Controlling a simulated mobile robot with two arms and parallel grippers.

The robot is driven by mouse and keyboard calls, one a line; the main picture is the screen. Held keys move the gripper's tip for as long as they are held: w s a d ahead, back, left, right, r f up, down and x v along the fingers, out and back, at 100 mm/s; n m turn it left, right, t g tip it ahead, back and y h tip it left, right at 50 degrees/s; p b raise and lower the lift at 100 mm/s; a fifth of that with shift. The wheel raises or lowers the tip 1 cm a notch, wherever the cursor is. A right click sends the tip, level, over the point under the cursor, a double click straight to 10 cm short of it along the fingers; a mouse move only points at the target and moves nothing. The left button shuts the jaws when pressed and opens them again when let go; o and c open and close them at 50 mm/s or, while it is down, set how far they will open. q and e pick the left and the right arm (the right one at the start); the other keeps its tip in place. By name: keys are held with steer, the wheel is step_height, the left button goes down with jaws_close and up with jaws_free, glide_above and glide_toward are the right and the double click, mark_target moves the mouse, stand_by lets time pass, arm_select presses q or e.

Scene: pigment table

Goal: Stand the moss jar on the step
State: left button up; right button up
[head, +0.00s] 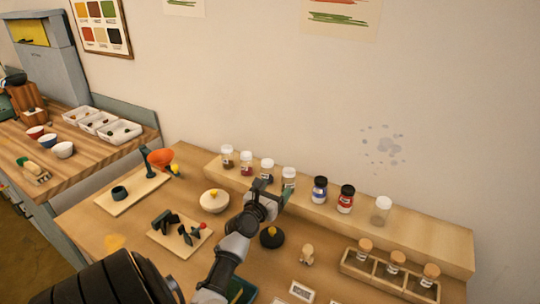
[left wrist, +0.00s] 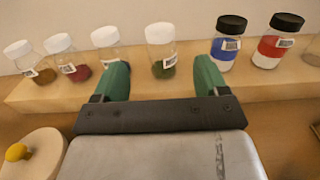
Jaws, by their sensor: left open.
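The moss jar, clear with a white lid and green contents, stands upright on the pale wooden step (head: 425,232). It shows in the left wrist view (left wrist: 162,52), and in the head view (head: 289,174) my gripper hides its lower part. My left gripper (left wrist: 163,78) is open, with its green fingers spread to either side of the jar's line. The jar shows between and beyond the fingertips; I cannot tell whether either finger touches it. In the head view the left gripper (head: 274,191) is at the step's front edge. My right gripper is not in view.
White-lidded jars (head: 246,163) stand left of the moss jar. A blue jar (head: 320,189), a red jar (head: 346,199) and a clear jar (head: 381,210) stand right.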

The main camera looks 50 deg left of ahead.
arm_select(q)
steer(key=v, duration=0.2)
steer(key=shift+s+d, duration=0.1)
steer(key=shift+s, duration=0.25)
